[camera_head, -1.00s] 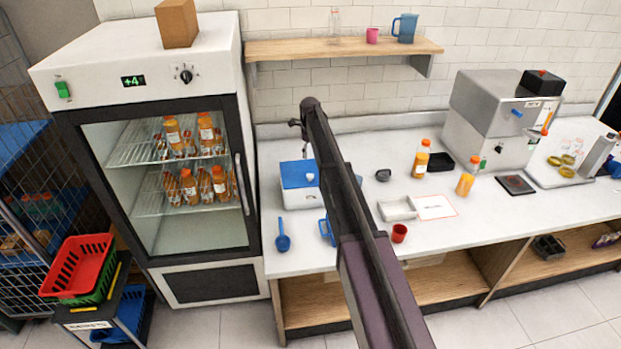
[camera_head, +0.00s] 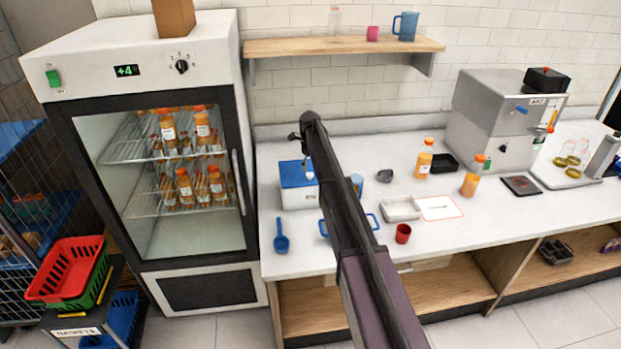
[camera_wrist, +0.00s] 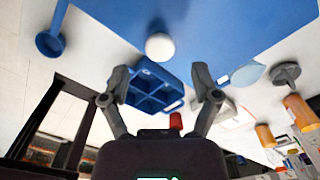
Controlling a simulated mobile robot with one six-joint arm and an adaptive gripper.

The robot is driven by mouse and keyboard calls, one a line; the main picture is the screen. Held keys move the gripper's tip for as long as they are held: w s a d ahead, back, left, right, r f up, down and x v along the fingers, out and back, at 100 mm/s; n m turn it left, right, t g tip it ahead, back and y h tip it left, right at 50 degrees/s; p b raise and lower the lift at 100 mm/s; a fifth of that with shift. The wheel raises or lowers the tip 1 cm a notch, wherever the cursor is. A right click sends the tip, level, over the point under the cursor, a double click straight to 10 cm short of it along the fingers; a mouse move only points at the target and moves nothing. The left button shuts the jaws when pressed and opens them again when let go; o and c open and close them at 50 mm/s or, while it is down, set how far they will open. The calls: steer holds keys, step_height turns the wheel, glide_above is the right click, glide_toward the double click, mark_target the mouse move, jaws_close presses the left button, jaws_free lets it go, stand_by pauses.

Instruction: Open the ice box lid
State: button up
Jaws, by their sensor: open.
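The ice box (camera_head: 299,198) is a white box with a blue lid (camera_head: 296,174), which is shut. It stands on the white counter, just right of the fridge. The lid (camera_wrist: 215,25) fills the top of the wrist view, with a round white knob (camera_wrist: 159,47) near its edge. My gripper (camera_wrist: 160,76) is open and empty, its two fingers spread either side of the knob's line and apart from it. In the head view my arm ends above the lid, and the fingers are mostly hidden behind it.
A blue scoop (camera_head: 281,241) lies in front of the box. A blue compartment tray (camera_wrist: 152,92), partly hidden by my arm in the head view, and a red cup (camera_head: 403,233) are near. A white tray (camera_head: 402,208) and juice bottles (camera_head: 424,158) stand to the right.

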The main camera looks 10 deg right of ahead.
mark_target(310, 174)
steer(key=shift+f+b, duration=1.6)
steer(key=shift+f, duration=0.3)
steer(key=shift+c, duration=0.2)
jaws_close()
